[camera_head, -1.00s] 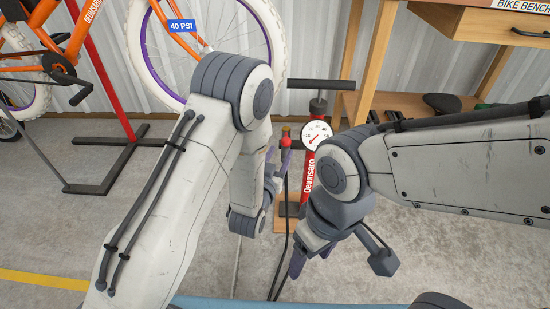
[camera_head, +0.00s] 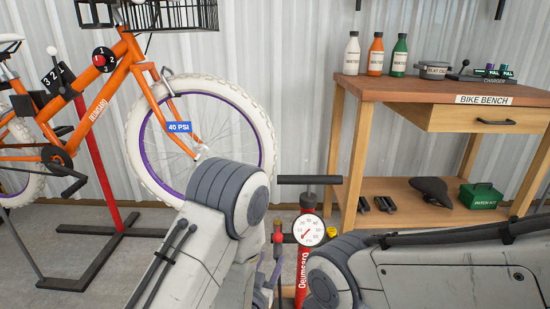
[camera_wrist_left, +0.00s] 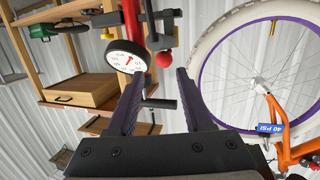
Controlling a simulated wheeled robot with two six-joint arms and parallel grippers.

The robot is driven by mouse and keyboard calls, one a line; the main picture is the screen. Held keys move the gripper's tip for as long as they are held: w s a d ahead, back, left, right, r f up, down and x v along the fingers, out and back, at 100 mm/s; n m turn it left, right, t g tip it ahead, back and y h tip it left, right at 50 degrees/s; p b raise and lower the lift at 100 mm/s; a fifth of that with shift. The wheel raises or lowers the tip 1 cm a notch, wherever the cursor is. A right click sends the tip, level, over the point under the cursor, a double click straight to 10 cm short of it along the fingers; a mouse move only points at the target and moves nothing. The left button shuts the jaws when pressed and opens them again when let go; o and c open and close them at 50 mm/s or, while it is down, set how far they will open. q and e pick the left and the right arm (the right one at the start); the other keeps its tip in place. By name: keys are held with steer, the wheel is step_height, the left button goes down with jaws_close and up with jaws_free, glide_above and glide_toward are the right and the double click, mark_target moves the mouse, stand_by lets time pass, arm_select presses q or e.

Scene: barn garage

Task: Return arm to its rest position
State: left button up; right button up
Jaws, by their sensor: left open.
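My left arm (camera_head: 214,225) reaches in from the lower left, and its forearm bends down beside the floor pump. My left gripper shows partly in the head view (camera_head: 268,272) and fully in the wrist view (camera_wrist_left: 160,76). Its two purple fingers stand apart with nothing clamped between them. Beyond the fingertips the wrist view shows a red ball-shaped knob (camera_wrist_left: 164,58) and the pump's round gauge (camera_wrist_left: 125,60). My right arm (camera_head: 440,275) comes in from the right, and its gripper is below the picture.
The red floor pump (camera_head: 303,268) with its white gauge (camera_head: 307,230) stands close between my arms. An orange bike (camera_head: 105,95) is on a red stand (camera_head: 92,160) at the left. A wooden bench (camera_head: 400,92) with bottles, a saddle and a green kit stands right.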

arm_select(q)
steer(key=s+d+r+m+g+p, duration=0.1)
steer(key=s+d+r+g+p, duration=0.1)
steer(key=s+r+g, duration=0.15)
steer(key=s+d+r+m+g+p, duration=0.1)
steer(key=s+d+r+g, duration=0.15)
steer(key=s+g, duration=0.25)
steer(key=s+a+r+m+g+y+p, duration=0.15)
steer(key=s+a+r+g, duration=0.3)
steer(key=s, duration=0.55)
steer(key=s+a+r+m+g+y+p, duration=0.1)
steer(key=s+a+r+g+y+p, duration=0.3)
steer(key=s, duration=0.6)
step_height(320, 180, up, 38)
steer(key=d+t+h+p, duration=0.1)
steer(key=h+p, duration=0.1)
steer(key=p, duration=3.3)
steer(key=shift+w+d+n, duration=0.1)
steer(key=shift+n, duration=0.15)
